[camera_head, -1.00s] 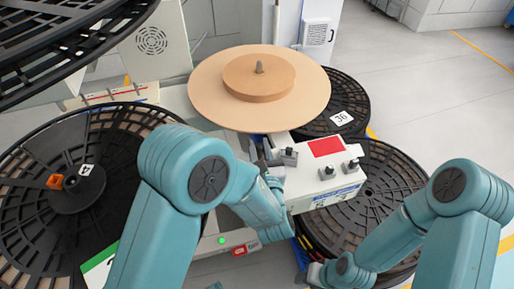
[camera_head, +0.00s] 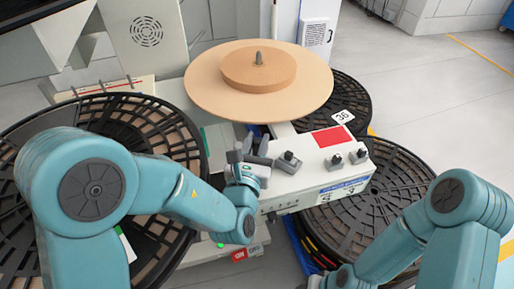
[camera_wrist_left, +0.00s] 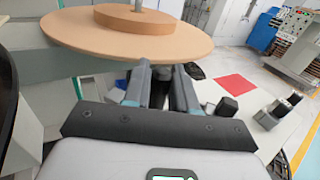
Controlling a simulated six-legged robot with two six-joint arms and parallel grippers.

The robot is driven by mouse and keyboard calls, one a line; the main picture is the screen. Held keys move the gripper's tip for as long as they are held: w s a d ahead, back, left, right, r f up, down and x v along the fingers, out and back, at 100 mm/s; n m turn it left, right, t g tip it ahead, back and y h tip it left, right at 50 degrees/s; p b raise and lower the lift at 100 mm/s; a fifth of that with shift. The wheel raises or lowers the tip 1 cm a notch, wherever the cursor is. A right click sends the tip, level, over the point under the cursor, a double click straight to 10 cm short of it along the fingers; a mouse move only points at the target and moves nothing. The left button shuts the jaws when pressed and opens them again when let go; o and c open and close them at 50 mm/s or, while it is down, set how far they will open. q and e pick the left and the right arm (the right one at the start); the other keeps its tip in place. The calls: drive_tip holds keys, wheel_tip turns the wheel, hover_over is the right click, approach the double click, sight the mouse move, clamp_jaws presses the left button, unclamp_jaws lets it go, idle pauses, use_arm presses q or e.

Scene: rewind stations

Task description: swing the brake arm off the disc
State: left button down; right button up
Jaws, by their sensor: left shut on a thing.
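The tan disc (camera_head: 210,98) lies flat with a smaller, thicker round block on it and a pin in its centre. It also fills the upper left of the left wrist view (camera_wrist_left: 75,40). My left gripper (camera_head: 252,150) is just below the disc's near edge, beside the white control box. In the left wrist view its fingers (camera_wrist_left: 162,88) are shut on a dark part, which I take to be the brake arm (camera_wrist_left: 160,92). Most of this part is hidden by the fingers and the disc, so I cannot tell whether it touches the disc. My right gripper is out of view.
The white control box (camera_head: 308,181) carries a red panel (camera_head: 329,137) and grey knobs (camera_head: 334,161) close right of my left gripper. Black slotted reels (camera_head: 395,190) lie at right; another (camera_head: 165,130) lies at left, under my left arm. Open floor is at far right.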

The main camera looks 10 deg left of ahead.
use_arm(q)
drive_tip(key=shift+a+h, duration=0.1)
drive_tip(key=shift+h, duration=0.3)
drive_tip(key=c, duration=1)
unclamp_jaws()
drive_tip(key=shift+c, duration=0.2)
drive_tip(key=shift+s, duration=0.15)
